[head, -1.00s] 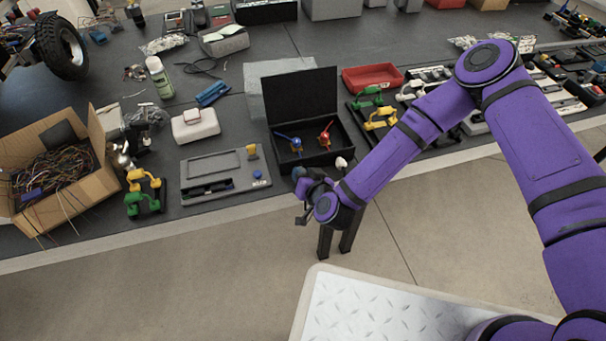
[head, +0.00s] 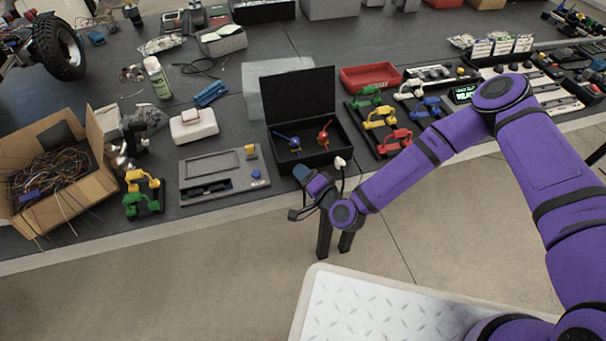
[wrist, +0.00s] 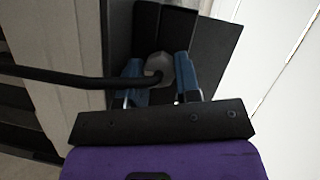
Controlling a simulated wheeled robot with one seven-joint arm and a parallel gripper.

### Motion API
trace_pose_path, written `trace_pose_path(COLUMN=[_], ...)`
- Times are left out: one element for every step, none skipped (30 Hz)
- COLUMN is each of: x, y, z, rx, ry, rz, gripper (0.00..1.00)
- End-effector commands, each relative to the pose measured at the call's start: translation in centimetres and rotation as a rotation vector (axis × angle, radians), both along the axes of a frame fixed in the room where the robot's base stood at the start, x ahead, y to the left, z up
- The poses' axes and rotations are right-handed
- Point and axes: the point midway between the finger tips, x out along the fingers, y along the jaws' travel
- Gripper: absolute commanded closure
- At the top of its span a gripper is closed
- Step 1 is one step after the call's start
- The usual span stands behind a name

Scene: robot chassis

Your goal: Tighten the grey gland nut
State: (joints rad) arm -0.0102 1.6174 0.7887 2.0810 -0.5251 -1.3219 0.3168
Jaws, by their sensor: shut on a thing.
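The grey gland nut (wrist: 158,67) shows in the wrist view between the two blue fingers of my gripper (wrist: 158,80). The gripper is shut on it. A black cable (wrist: 60,75) runs in from the left and meets the nut; the fingers cover the nut's sides. In the head view my gripper (head: 303,174) is at the front of the open black box (head: 275,158), low by the table's front edge. The nut cannot be made out there. The box's lid stands up, and a blue-handled and a red-handled piece are inside.
A pale knob-like piece (head: 340,162) is at the box's front right. A grey panel (head: 222,182) lies left of the box. Coloured handles (head: 380,122) and a red tray (head: 371,77) stand to its right.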

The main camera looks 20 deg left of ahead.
Motion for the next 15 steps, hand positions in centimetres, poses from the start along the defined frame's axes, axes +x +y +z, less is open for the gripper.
trace_pose_path(x=[0.03, 0.04, 0.04, 0.04, 0.03, 0.03, 0.03, 0.03, 0.02, 0.01, 0.01, 0.01, 0.01, 0.01, 0.01], y=[-0.05, -0.06, -0.08, -0.07, -0.07, -0.05, -0.05, -0.05, -0.05, -0.04, -0.04, -0.04, -0.04, -0.04, -0.04], z=[-0.08, -0.11, -0.14, -0.13, -0.12, -0.12, -0.12, -0.12, -0.12, -0.11, -0.11, -0.12, -0.12, -0.12, -0.12], rx=[0.018, 0.027, 0.040, 0.048, 0.055, 0.063, 0.068, 0.074, 0.078, 0.081, 0.083, 0.085, 0.087, 0.087, 0.088], ry=[0.012, 0.018, 0.027, 0.032, 0.035, 0.039, 0.043, 0.047, 0.050, 0.051, 0.052, 0.054, 0.054, 0.055, 0.055], rz=[-0.001, -0.001, -0.002, -0.002, -0.001, 0.000, 0.000, 0.000, 0.000, -0.001, 0.000, -0.001, 0.000, -0.001, 0.000], gripper=[0.93, 0.93, 0.93, 0.93, 0.93, 0.93, 0.93, 0.93, 0.93, 0.93, 0.93, 0.93, 0.93, 0.93, 0.93])
